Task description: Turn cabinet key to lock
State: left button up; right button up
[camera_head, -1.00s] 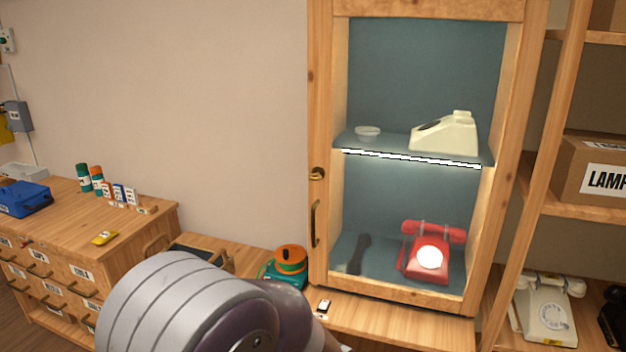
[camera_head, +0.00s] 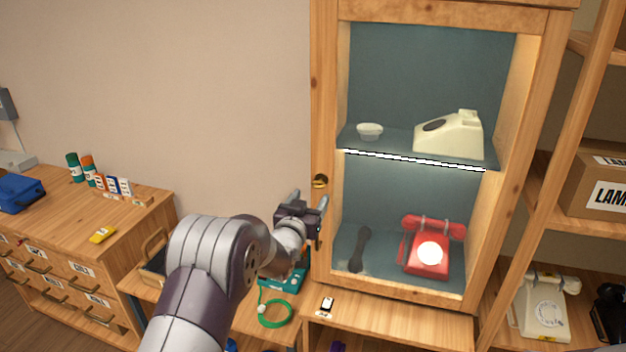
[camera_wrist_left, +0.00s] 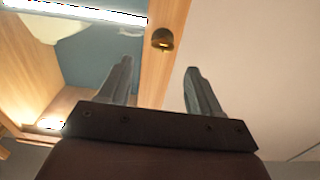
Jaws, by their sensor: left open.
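The wooden cabinet (camera_head: 326,90) stands upright with its glazed-looking front toward me. A small brass key (camera_head: 320,181) sits in the lock on its left frame. In the left wrist view the brass key (camera_wrist_left: 162,40) shows beyond and between the fingertips, apart from them. My left gripper (camera_head: 310,200) is open and empty, just below and left of the key, in front of the frame; it also shows in the left wrist view (camera_wrist_left: 160,75). The cabinet's handle is largely hidden behind the gripper. My right gripper is not in view.
Inside the cabinet are a cream phone (camera_head: 450,136), a white dish (camera_head: 369,131), a red phone (camera_head: 431,246) and a dark handset (camera_head: 361,250). A drawer chest (camera_head: 60,225) stands left. Shelves with a box (camera_head: 605,185) stand right. The wall left of the cabinet is clear.

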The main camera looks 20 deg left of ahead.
aim_at(316, 187)
pick_arm(q)
jog(key=w, duration=0.2)
jog(key=w+p, duration=0.1)
jog(key=w, duration=0.3)
jog(key=shift+w+a+f+p, duration=0.1)
jog(key=shift+a+f+p, duration=0.05)
jog(key=shift+a+p, duration=0.15)
jog(key=shift+w+d, duration=0.25)
jog(key=shift+d, duration=0.1)
jog(key=shift+w+a, duration=0.15)
jog(key=shift+w, duration=0.1)
jog(key=c, duration=1)
jog(key=shift+c, duration=0.2)
